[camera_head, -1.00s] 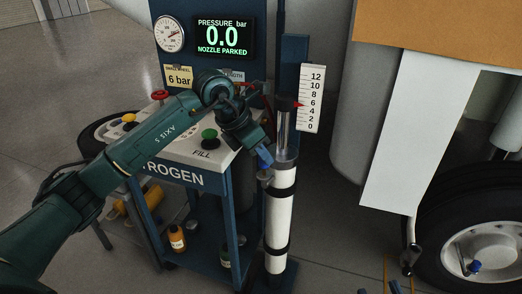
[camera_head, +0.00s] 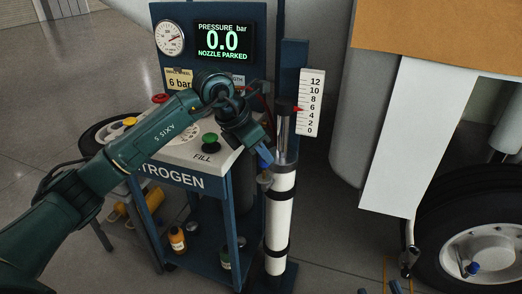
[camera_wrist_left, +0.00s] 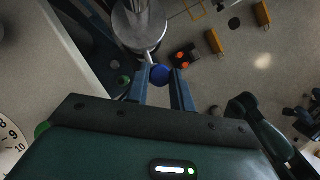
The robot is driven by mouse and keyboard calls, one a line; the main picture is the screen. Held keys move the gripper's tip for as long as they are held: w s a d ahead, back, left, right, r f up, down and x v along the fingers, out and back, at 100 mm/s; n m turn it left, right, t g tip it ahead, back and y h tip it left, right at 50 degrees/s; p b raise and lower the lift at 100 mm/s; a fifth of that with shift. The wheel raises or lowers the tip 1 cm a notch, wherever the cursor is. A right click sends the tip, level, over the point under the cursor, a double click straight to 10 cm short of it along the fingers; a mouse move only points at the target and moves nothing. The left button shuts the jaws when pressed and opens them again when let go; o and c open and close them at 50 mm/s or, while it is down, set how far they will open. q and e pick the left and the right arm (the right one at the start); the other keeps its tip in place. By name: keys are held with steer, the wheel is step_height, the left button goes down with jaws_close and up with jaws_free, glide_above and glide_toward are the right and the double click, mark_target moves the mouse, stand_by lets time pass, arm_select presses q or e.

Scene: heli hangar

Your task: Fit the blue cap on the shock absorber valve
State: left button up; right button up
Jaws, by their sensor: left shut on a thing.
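The blue cap (camera_head: 264,158) is held by my left gripper (camera_head: 266,150) just above the small side valve (camera_head: 265,178) of the shock absorber (camera_head: 280,205). The shock absorber is an upright white cylinder with black bands and a bright metal rod. In the left wrist view, the blue cap (camera_wrist_left: 160,74) sits between the two fingertips of the left gripper (camera_wrist_left: 160,84). The valve stem (camera_wrist_left: 149,54) points from the metal cylinder (camera_wrist_left: 139,22) toward the cap. A contact between cap and valve cannot be made out.
The blue nitrogen trolley (camera_head: 180,175) stands left of the shock absorber; its display (camera_head: 222,41) reads 0.0 bar, nozzle parked. A wheel (camera_head: 480,240) and a white panel (camera_head: 415,130) are to the right.

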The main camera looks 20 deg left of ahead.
steer(key=shift+r, duration=0.1)
stand_by(0.8)
arm_select(q)
steer(key=o, duration=0.7)
steer(key=shift+c, duration=0.2)
steer(key=shift+a+r+p, duration=0.1)
steer(key=shift+r+p, duration=0.2)
steer(key=shift+r, duration=0.1)
steer(key=p+v, duration=0.5)
steer(key=v, duration=0.5)
arm_select(e)
steer(key=shift+s+d+f+m+g+h, duration=0.3)
steer(key=shift+d+f+m+g+h, duration=0.35)
steer(key=shift+g+h, duration=0.4)
steer(key=shift+s+d+f+m+g+h, duration=0.25)
steer(key=shift+d+f+m+g+h, duration=0.4)
steer(key=shift+g, duration=0.6)
